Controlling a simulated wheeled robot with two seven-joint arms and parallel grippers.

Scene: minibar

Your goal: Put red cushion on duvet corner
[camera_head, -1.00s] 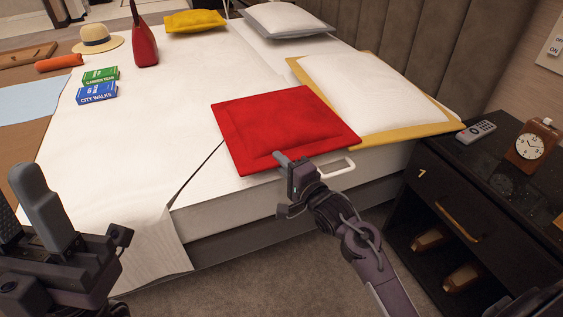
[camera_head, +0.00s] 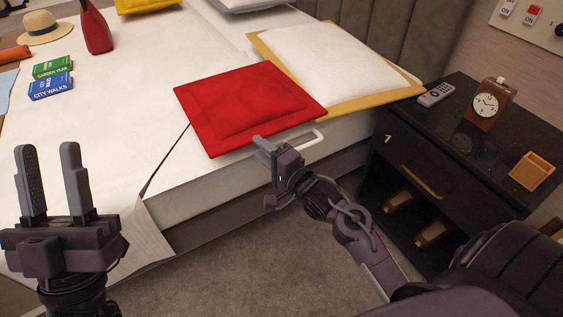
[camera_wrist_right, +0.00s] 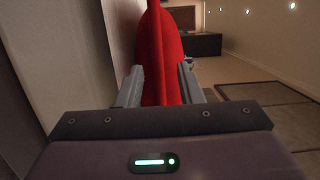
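The red cushion (camera_head: 250,108) lies flat on the bed's near part, its front edge at the bed edge. My right gripper (camera_head: 264,146) is at that front edge. In the right wrist view the cushion (camera_wrist_right: 160,55) stands between the two fingers of my right gripper (camera_wrist_right: 160,85), filling the gap. I cannot tell whether they press on it. The white duvet (camera_head: 110,110) covers the left of the bed, and its near corner (camera_head: 150,240) hangs over the edge. My left gripper (camera_head: 54,185) is open, empty and upright in front of the duvet.
A white pillow with a yellow border (camera_head: 335,65) lies behind the cushion. A pale loop handle (camera_head: 305,140) is beside my right gripper. A dark nightstand (camera_head: 450,130) stands at right with a remote (camera_head: 436,95) and clock (camera_head: 490,104). Books (camera_head: 50,88) lie far left.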

